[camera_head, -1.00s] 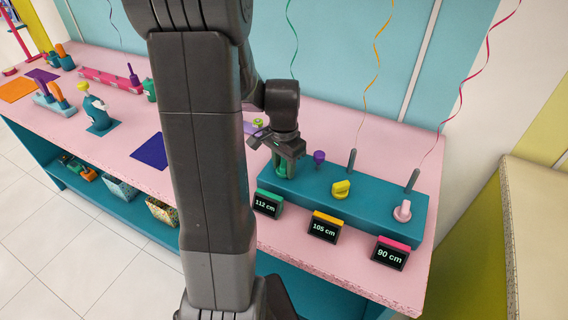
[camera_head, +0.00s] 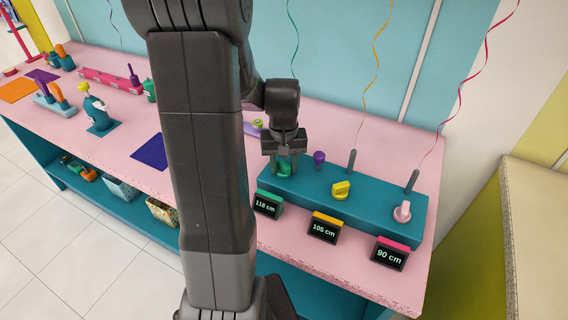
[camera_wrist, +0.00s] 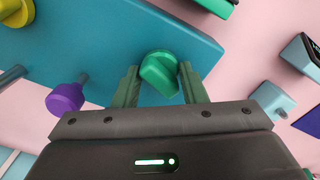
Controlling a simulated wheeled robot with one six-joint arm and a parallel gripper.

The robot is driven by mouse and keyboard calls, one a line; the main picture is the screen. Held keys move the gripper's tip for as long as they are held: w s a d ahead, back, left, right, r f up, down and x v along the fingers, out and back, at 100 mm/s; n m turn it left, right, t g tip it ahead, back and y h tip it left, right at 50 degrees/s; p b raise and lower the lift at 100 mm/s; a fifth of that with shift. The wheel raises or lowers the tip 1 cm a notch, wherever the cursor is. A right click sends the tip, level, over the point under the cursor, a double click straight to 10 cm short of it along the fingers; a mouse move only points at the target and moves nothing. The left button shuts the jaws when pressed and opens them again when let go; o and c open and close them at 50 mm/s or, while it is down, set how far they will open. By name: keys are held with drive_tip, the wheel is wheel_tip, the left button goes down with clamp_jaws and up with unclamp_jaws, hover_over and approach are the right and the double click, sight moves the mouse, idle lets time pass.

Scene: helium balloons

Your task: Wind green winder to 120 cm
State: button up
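The green winder knob (camera_head: 284,170) sits at the left end of the teal winder block (camera_head: 318,194). Its green-framed display (camera_head: 268,204) appears to read 118 cm. My gripper (camera_head: 283,172) is over this knob, pointing down. In the wrist view the green knob (camera_wrist: 160,74) lies between the two fingers of my gripper (camera_wrist: 159,72), with a narrow gap visible on its left side. The fingers look open around it, and its raised grip bar is tilted relative to them. A green ribbon (camera_head: 293,50) rises behind.
The yellow winder knob (camera_head: 341,190) with its 105 cm display (camera_head: 325,228) and the pink knob (camera_head: 402,211) with its 90 cm display (camera_head: 390,253) stand to the right. A purple knob (camera_head: 319,158) stands close beside my gripper. A blue mat (camera_head: 151,151) lies left.

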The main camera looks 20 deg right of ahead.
sight(284, 163)
drive_tip(key=shift+r+p, duration=0.7)
drive_tip(key=shift+r, duration=0.6)
drive_tip(key=shift+r, duration=0.1)
wheel_tip(284, 163, up, 7)
drive_tip(key=p, duration=0.5)
drive_tip(key=shift+p, duration=0.3)
